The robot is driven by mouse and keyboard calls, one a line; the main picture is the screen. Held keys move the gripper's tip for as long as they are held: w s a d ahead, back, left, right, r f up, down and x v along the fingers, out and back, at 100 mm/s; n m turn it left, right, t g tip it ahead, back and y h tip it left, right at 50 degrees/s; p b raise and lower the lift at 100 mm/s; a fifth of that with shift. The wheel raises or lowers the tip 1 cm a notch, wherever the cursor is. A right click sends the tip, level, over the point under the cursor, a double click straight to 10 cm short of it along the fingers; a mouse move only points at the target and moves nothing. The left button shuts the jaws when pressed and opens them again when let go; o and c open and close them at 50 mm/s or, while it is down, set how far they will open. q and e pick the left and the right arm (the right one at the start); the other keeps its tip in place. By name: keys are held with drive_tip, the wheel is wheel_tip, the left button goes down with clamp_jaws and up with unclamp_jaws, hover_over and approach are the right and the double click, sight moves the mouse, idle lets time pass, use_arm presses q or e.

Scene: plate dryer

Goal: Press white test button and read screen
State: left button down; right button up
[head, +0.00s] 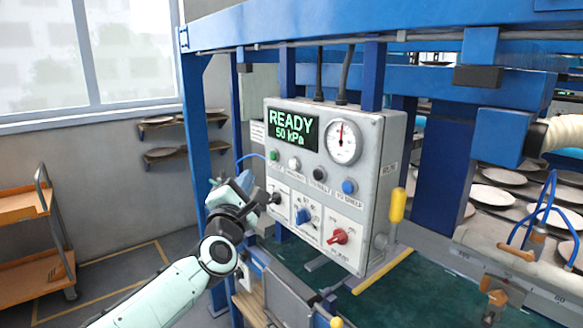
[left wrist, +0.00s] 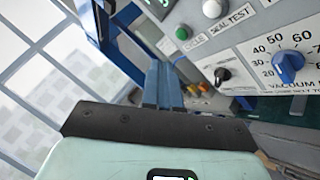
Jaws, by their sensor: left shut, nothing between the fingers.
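The white test button (head: 294,163) sits on the grey control box (head: 362,215), below the screen and between a green and a black button. In the left wrist view the white button (left wrist: 213,7) is at the top edge, beside the lettering "SEAL TEST". The screen (head: 292,128) is lit and reads "READY 50 kPa" in green. My left gripper (head: 245,180) is shut and empty, to the left of the box and lower than the white button, apart from it. Its blue fingers (left wrist: 165,82) show in the wrist view. My right gripper is not in view.
A round gauge (head: 344,142) is right of the screen. A blue button (head: 348,187), a black knob (head: 276,198), a blue knob (head: 303,216) and a red knob (head: 340,236) are also on the box. A yellow handle (head: 397,205) stands at its right side.

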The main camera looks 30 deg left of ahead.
sight(294, 164)
use_arm(q)
drive_tip(key=shift+w+r, duration=0.1)
idle(0.3)
drive_tip(key=w+d+p, duration=0.3)
drive_tip(key=w+p, duration=0.2)
drive_tip(key=w, duration=0.3)
drive_tip(key=shift+d, duration=0.2)
drive_tip(key=shift+p, duration=0.3)
idle(1.6)
drive_tip(key=shift+w+d, duration=0.15)
drive_tip(key=shift+w, duration=0.25)
